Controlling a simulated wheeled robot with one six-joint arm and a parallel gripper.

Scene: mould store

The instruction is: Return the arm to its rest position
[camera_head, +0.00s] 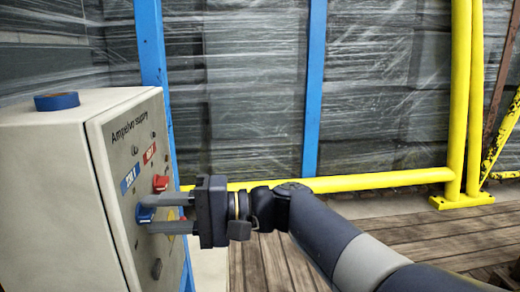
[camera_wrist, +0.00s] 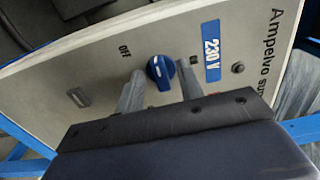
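My gripper (camera_head: 150,214) is in front of the face of a grey supply cabinet (camera_head: 110,190) marked "Ampelvo supply". Its two fingers are spread and point at the panel. A blue rotary knob (camera_head: 145,212) sits between the fingertips. In the wrist view the blue knob (camera_wrist: 160,72) lies between the fingers of my gripper (camera_wrist: 160,80), with a small gap seeming to show on each side. An "OFF" mark is left of the knob, and a blue "230 V" label (camera_wrist: 211,51) is to its upper right. My arm reaches in from the lower right.
A red knob (camera_head: 160,183) is just above the gripper on the panel. A blue tape roll (camera_head: 57,101) lies on the cabinet top. Behind are blue posts (camera_head: 313,90), film-wrapped stacks and a yellow rail (camera_head: 380,180). Open plank floor (camera_head: 430,232) lies at the right.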

